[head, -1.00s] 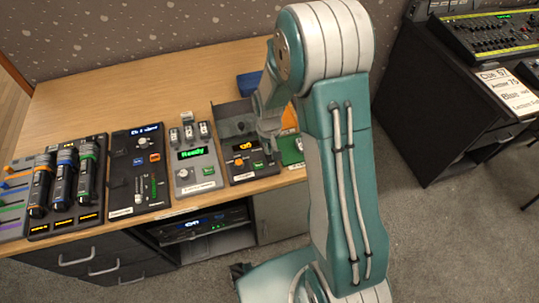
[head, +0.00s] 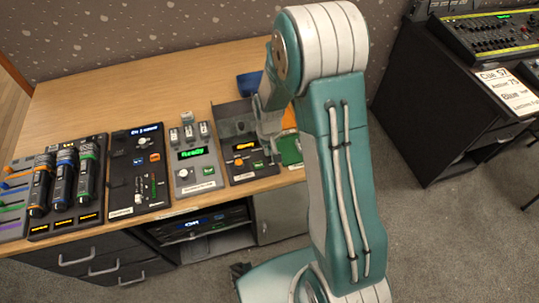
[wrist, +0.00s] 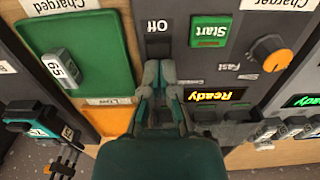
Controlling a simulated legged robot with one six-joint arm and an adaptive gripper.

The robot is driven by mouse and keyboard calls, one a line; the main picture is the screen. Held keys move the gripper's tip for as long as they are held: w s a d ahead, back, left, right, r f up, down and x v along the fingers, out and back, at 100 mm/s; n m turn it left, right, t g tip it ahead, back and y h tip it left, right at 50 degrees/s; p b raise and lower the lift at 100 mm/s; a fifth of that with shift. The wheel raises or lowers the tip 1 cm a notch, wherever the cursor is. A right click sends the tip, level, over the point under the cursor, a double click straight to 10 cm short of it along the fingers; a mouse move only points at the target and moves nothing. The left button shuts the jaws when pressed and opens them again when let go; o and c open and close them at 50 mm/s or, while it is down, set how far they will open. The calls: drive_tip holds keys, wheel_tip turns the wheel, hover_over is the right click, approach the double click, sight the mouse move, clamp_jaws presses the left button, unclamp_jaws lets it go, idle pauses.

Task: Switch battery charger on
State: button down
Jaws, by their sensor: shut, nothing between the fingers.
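The battery charger (head: 238,177) is a dark panel near the desk's front edge, partly behind my arm in the head view. In the wrist view the charger (wrist: 225,65) shows a green Start button (wrist: 211,30), an orange knob (wrist: 272,53) and a lit yellow display (wrist: 217,95) reading Ready. A dark switch (wrist: 158,46) lies below the label Off. My gripper (wrist: 160,76) is shut and empty, with its fingertips just below this switch; I cannot tell whether they touch it. In the head view my gripper (head: 269,137) is over the charger's right side.
A green Charged tray (wrist: 95,75) holds a battery (wrist: 61,69) numbered 65, beside an orange Low area (wrist: 112,118). Another unit with a green Ready display (head: 190,153) stands left of the charger. The desk's back (head: 150,85) is clear.

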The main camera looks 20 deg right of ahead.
drive_tip(key=shift+r, duration=3.55)
drive_tip(key=shift+r, duration=0.25)
wheel_tip(320, 180, up, 10)
drive_tip(key=t, duration=0.2)
hover_over(272, 165)
drive_tip(key=s+r, duration=0.4)
drive_tip(key=r, duration=0.2)
drive_tip(key=s+r+t, duration=0.3)
drive_tip(key=s+r, duration=0.4)
drive_tip(key=s, duration=0.6)
drive_tip(key=shift+t, duration=0.3)
